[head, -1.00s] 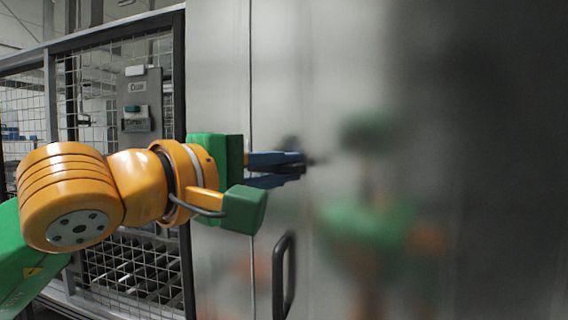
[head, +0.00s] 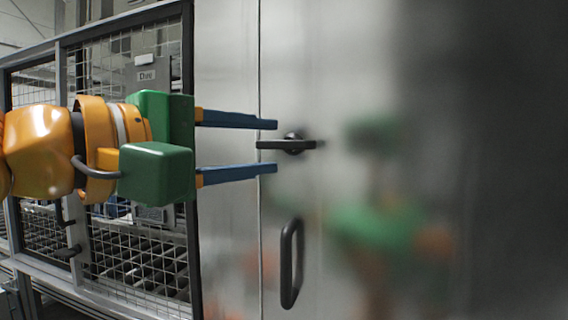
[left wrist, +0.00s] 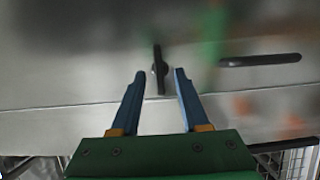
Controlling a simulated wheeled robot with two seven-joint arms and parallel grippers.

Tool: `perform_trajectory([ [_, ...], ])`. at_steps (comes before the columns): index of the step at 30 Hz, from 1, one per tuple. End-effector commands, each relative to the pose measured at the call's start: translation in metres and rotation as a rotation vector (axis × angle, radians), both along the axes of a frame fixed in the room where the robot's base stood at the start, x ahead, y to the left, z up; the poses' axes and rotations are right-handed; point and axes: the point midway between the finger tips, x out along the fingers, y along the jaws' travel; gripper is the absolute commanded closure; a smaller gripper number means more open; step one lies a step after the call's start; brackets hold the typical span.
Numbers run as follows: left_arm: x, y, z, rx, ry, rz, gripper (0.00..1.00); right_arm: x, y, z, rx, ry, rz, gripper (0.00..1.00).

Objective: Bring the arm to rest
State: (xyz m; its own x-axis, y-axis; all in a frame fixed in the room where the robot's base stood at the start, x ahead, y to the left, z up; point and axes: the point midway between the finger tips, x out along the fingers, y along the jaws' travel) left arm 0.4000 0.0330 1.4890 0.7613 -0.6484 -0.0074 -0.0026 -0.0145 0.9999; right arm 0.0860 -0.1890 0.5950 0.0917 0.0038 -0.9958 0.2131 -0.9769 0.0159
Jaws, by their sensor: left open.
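My left gripper (head: 272,146) is green with two blue fingers and reaches in from the left in the head view. Its fingers are spread wide and hold nothing. A black turn handle (head: 292,145) on the metal door lies at the fingertips, level with the gap between them. In the left wrist view my left gripper (left wrist: 157,78) shows both fingers apart, with the black turn handle (left wrist: 159,66) between and just beyond their tips. I cannot tell whether a finger touches it. My right gripper is not in view.
A smooth metal door (head: 350,80) fills the right side and blurrily reflects my body. A black pull handle (head: 291,262) is below the turn handle. A wire mesh fence (head: 135,255) with a grey control box (head: 147,77) stands at the left.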

Motion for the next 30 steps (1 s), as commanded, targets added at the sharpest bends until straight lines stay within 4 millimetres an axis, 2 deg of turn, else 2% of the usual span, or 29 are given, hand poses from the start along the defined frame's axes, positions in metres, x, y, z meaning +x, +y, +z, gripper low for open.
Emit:
perform_trajectory([
  [1,-0.005,0.005,-0.002,-0.002,-0.004,0.002,0.55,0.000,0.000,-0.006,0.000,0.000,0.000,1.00],
  [4,-0.009,0.008,-0.001,0.001,-0.001,0.000,0.55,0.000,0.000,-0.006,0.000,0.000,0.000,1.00],
  [15,-0.009,0.007,0.000,-0.002,0.003,-0.006,0.55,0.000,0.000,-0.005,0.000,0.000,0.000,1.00],
  [17,-0.009,-0.002,-0.007,-0.024,0.029,-0.054,0.55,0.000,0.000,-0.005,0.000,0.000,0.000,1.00],
  [20,-0.017,-0.043,-0.035,-0.164,0.168,-0.287,0.55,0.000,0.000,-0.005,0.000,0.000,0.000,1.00],
  [22,-0.034,-0.072,-0.054,-0.377,0.355,-0.530,0.55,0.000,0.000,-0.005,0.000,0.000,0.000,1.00],
  [24,-0.050,-0.080,-0.059,-0.680,0.584,-0.767,0.55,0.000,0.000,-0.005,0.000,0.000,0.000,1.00],
  [25,-0.052,-0.076,-0.058,-0.830,0.687,-0.855,0.55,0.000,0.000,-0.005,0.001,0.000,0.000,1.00],
  [26,-0.050,-0.067,-0.057,-0.993,0.792,-0.931,0.55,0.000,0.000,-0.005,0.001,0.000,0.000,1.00],
  [28,-0.027,-0.032,-0.063,-1.420,1.028,-1.062,0.55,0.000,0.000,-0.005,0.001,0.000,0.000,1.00],
  [29,-0.011,-0.013,-0.073,-1.623,1.120,-1.094,0.55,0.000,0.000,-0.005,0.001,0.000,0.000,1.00],
  [30,0.014,0.015,-0.094,-1.906,1.227,-1.111,0.55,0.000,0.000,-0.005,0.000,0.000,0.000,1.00],
])
